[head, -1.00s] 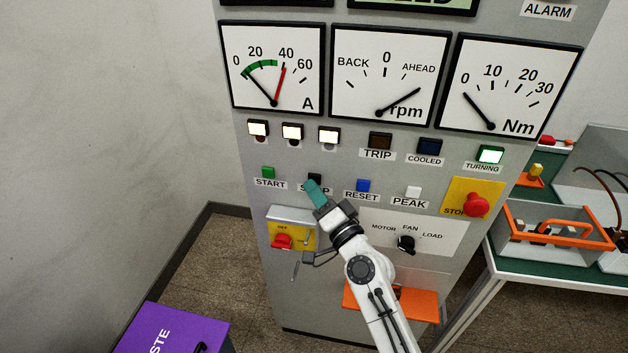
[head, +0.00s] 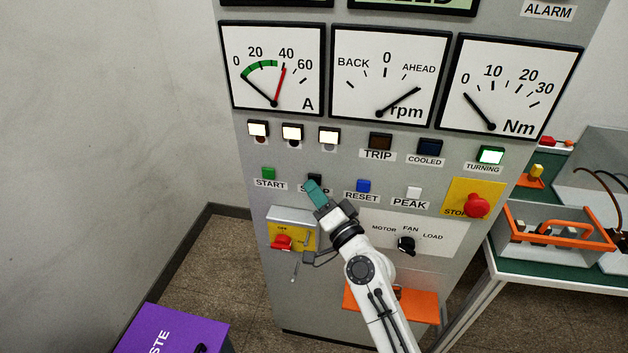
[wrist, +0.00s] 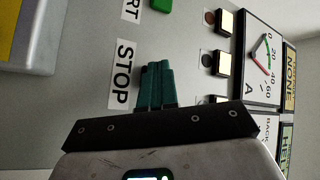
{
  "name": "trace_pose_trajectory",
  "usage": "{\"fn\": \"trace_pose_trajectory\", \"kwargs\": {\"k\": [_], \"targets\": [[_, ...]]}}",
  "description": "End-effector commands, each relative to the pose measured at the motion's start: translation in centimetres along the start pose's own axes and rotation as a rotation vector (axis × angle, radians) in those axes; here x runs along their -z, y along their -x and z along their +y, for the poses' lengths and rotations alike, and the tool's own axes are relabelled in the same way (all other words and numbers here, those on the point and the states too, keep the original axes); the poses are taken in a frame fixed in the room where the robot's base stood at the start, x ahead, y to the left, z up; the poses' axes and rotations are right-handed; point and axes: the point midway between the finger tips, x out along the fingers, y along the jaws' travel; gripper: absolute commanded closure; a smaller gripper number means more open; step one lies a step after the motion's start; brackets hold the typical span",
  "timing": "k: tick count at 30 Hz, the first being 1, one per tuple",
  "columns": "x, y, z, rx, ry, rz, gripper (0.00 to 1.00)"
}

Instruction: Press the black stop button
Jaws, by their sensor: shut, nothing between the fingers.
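The black stop button (head: 315,177) sits on the grey panel above its STOP label (head: 303,188), between the green start button (head: 268,173) and the blue reset button (head: 363,186). Most of it is hidden behind my gripper (head: 312,186). My gripper has teal fingers, shut and empty, with the tips at or just in front of the button. I cannot tell whether they touch it. In the wrist view the fingers (wrist: 156,82) point at the panel beside the STOP label (wrist: 122,72), and the button is hidden.
A red emergency stop (head: 476,205) on a yellow plate is at the right. A red switch (head: 282,242) and a selector knob (head: 406,244) are lower on the panel. Three lit lamps (head: 292,132) are above. A bench (head: 560,268) stands at the right.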

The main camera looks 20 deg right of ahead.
Motion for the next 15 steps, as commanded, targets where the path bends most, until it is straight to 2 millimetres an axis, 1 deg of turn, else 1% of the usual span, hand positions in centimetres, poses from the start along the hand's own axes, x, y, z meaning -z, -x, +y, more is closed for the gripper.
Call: {"fn": "trace_pose_trajectory", "kwargs": {"k": [7,15], "targets": [[-0.52,0.86,-0.62,0.000,-0.001,0.001,1.00],[-0.60,0.91,-0.64,0.000,-0.001,0.000,1.00]]}}
